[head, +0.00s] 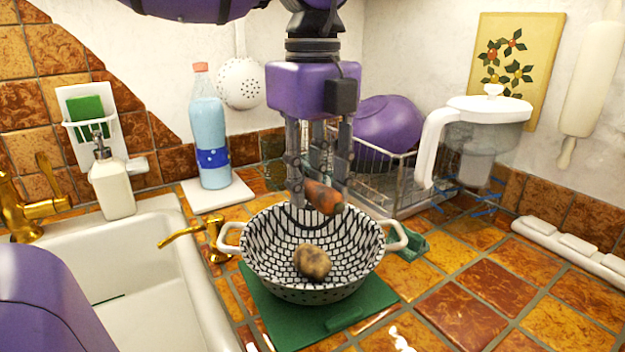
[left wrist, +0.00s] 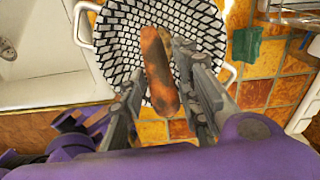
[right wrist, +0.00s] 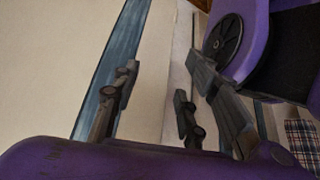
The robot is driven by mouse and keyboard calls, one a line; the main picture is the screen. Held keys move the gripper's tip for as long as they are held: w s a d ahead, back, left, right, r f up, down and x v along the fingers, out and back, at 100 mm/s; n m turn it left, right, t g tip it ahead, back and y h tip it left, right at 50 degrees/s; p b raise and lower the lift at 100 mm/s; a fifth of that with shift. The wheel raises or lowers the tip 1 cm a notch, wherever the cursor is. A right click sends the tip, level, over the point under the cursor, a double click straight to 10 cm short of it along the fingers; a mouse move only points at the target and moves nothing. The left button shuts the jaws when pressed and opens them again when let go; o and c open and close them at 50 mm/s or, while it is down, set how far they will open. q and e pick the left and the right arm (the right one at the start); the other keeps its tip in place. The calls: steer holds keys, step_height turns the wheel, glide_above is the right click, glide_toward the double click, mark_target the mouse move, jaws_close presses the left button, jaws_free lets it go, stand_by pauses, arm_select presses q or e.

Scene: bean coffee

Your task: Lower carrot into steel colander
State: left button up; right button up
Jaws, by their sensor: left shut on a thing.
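My left gripper (head: 318,195) is shut on an orange-brown carrot (head: 322,198) and holds it over the back part of the colander. In the left wrist view the carrot (left wrist: 158,70) lies between the two fingers, with the bowl behind it. The colander (head: 272,250) is a white bowl with a dark grid pattern and two side handles. A brown, mottled potato-like item (head: 312,261) lies inside it. My right gripper (right wrist: 150,105) shows in the right wrist view with its fingers apart and nothing between them.
The colander stands on a green board (head: 290,325) on the tiled counter. A white sink (head: 150,270) and brass tap (head: 200,238) are to the left. A wire rack (head: 395,190) with a purple bowl, a clear jug (head: 485,140) and a blue bottle (head: 209,130) stand behind. The right counter is mostly clear.

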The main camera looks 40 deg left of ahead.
mark_target(312, 179)
arm_select(q)
steer(key=shift+f, duration=0.15)
steer(key=shift+f+b, duration=0.65)
steer(key=shift+f, duration=0.35)
steer(key=shift+f+b, duration=1.45)
steer(key=shift+f, duration=1.45)
steer(key=shift+f, duration=0.3)
steer(key=o, duration=1.3)
step_height(312, 179, up, 12)
steer(key=shift+r, duration=0.1)
